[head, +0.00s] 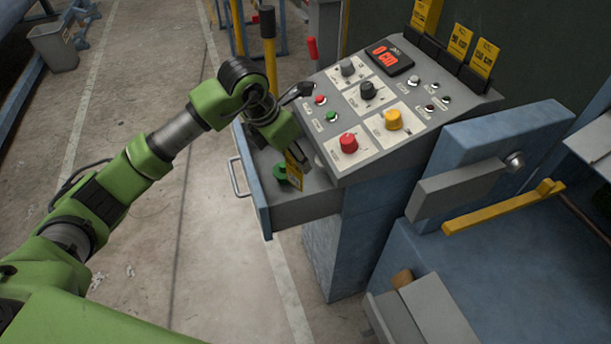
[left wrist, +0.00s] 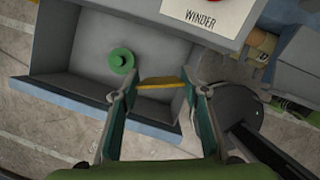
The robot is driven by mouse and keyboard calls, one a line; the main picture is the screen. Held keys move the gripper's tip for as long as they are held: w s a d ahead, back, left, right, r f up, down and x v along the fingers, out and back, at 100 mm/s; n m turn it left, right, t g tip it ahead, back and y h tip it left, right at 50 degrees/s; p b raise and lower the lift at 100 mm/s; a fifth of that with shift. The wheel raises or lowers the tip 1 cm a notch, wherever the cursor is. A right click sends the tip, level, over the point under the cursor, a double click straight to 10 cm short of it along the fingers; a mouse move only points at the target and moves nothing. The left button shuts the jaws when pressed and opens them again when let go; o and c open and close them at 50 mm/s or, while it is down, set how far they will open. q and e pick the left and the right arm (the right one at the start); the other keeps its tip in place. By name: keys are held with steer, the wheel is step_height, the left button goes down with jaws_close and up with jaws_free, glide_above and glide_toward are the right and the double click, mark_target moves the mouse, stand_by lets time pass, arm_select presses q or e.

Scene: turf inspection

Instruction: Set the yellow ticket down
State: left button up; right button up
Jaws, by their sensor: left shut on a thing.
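The yellow ticket (head: 293,170) is held in my left gripper (head: 298,156), over an open grey drawer (head: 317,202) with a blue front. In the left wrist view the ticket (left wrist: 162,83) is seen nearly edge-on between the two fingertips of the gripper (left wrist: 161,92). The drawer (left wrist: 60,92) lies below it there. I cannot tell whether the ticket touches the drawer floor. A round green knob-like piece (head: 281,173) sits in the drawer beside the ticket; it also shows in the left wrist view (left wrist: 121,61). My right gripper is not in view.
The control console (head: 328,139) with buttons and knobs rises right of the drawer. Three other yellow tickets (head: 460,40) stand in black holders along its back. A blue machine (head: 500,145) with a yellow bar (head: 503,207) is farther right. Open floor lies left.

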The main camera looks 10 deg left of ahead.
mark_target(294, 181)
arm_select(q)
step_height(294, 181, down, 5)
steer(key=shift+s+r+p, duration=0.1)
steer(key=shift+r+p, duration=0.05)
steer(key=shift+p, duration=0.3)
step_height(294, 181, down, 4)
steer(key=shift+f+p, duration=0.15)
steer(key=shift+p, duration=0.25)
steer(key=shift+f, duration=0.3)
steer(key=o, duration=0.5)
steer(key=shift+r, duration=0.1)
steer(key=shift+r, duration=0.1)
steer(key=shift+r, duration=0.2)
steer(key=shift+b+v, duration=0.85)
steer(key=shift+v, duration=5)
